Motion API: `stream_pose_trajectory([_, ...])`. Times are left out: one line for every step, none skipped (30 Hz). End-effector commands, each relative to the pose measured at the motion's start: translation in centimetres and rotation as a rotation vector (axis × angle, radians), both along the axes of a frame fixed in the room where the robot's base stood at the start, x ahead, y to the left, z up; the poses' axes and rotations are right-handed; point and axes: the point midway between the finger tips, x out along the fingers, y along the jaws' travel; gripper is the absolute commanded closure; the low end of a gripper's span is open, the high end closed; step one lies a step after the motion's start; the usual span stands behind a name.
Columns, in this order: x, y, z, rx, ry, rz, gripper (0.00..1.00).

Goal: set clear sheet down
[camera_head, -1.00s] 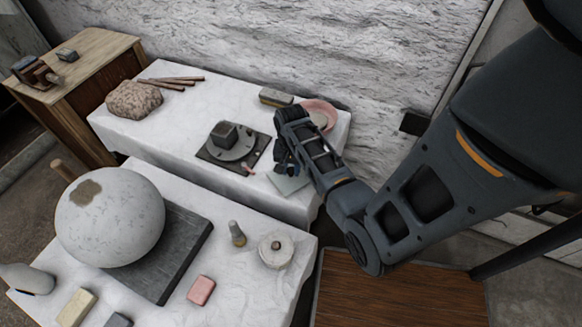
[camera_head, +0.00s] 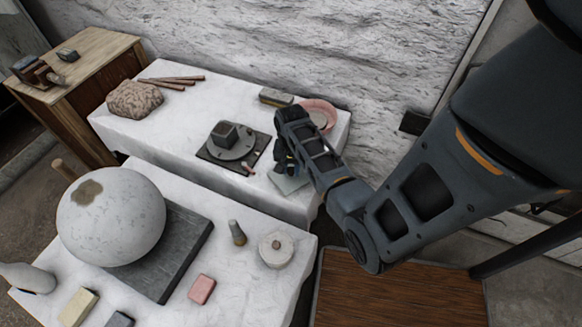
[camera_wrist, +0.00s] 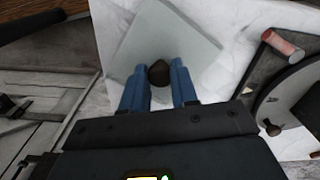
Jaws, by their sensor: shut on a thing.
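The clear sheet (camera_head: 290,183) is a pale, see-through square plate at the front right of the back white table. In the wrist view the clear sheet (camera_wrist: 150,35) lies flat below my fingers, with a dark round knob (camera_wrist: 160,73) on it. My gripper (camera_wrist: 159,82) has its two blue fingers on either side of the knob and is shut on it. In the head view my gripper (camera_head: 287,166) is just above the sheet, and its wrist hides part of it. I cannot tell whether the sheet touches the table.
A round grey turntable with a dark block (camera_head: 228,140) stands left of the sheet, with a small pink-tipped stick (camera_wrist: 283,43) beside it. A pink dish (camera_head: 322,112) and a brush-like block (camera_head: 276,97) are behind. The table's front edge (camera_head: 270,205) is close to the sheet.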

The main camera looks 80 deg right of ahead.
Motion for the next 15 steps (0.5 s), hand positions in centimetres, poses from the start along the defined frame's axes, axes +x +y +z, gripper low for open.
stream_pose_trajectory([0.01, 0.00, 0.01, 0.000, 0.000, 0.000, 1.00])
stream_pose_trajectory([0.01, 0.00, 0.01, 0.000, 0.000, 0.000, 1.00])
stream_pose_trajectory([0.01, 0.00, 0.00, 0.000, 0.000, 0.000, 1.00])
stream_pose_trajectory([0.01, 0.00, -0.01, 0.000, 0.000, 0.000, 1.00])
stream_pose_trajectory([0.01, 0.00, -0.03, 0.000, 0.000, 0.000, 1.00])
stream_pose_trajectory([0.01, 0.00, -0.07, 0.000, 0.000, 0.000, 1.00])
stream_pose_trajectory([0.01, 0.00, -0.11, 0.000, 0.000, 0.000, 1.00])
stream_pose_trajectory([0.01, 0.00, -0.16, 0.000, 0.000, 0.000, 1.00])
stream_pose_trajectory([0.01, 0.00, -0.23, 0.000, 0.000, 0.000, 1.00])
stream_pose_trajectory([0.01, 0.00, -0.28, 0.000, 0.000, 0.000, 1.00])
stream_pose_trajectory([0.01, 0.00, -0.34, 0.000, 0.000, 0.000, 1.00])
stream_pose_trajectory([0.02, -0.01, -0.41, 0.000, 0.000, 0.000, 1.00])
stream_pose_trajectory([0.02, -0.01, -0.47, 0.000, 0.000, 0.000, 1.00])
stream_pose_trajectory([0.02, -0.01, -0.52, 0.000, 0.000, 0.000, 1.00])
stream_pose_trajectory([0.02, -0.01, -0.59, 0.000, 0.000, 0.000, 1.00])
